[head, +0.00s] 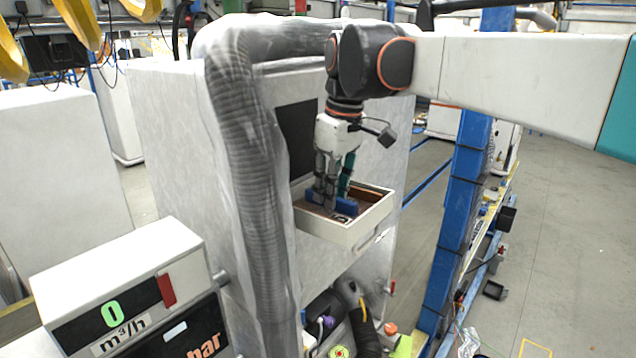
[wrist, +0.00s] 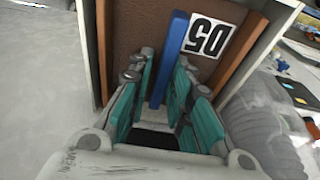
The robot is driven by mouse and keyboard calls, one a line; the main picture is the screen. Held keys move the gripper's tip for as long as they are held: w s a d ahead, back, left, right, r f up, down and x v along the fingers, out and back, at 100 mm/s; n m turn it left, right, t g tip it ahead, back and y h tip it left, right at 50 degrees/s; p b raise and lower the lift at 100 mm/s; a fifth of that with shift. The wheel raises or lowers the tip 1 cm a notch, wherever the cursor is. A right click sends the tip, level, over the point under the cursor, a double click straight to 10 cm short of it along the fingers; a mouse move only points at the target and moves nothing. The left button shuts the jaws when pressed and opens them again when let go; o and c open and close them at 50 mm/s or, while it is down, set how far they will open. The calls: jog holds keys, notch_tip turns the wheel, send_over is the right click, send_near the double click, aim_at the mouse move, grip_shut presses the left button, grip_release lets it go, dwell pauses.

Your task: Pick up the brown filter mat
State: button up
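The brown filter mat (wrist: 138,30) lies flat in a white open drawer (head: 348,237), and much of it is hidden by my gripper in the head view. A blue bar (wrist: 170,60) stands up along the mat, beside a white label with dark characters reading "05" upside down (wrist: 208,38). My gripper (head: 335,203) reaches down into the drawer from above. In the wrist view its teal fingers (wrist: 163,75) stand on either side of the blue bar, very close to it. I cannot tell whether both fingers press on the bar.
The drawer juts from a tall grey-white cabinet (head: 180,130). A thick grey hose (head: 250,180) runs down to the left of the drawer. A blue post (head: 460,215) stands to the right. A flow meter (head: 125,290) stands front left. Open floor lies at right.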

jog(key=shift+s+a, duration=0.15)
jog(key=shift+s, duration=0.25)
grip_shut()
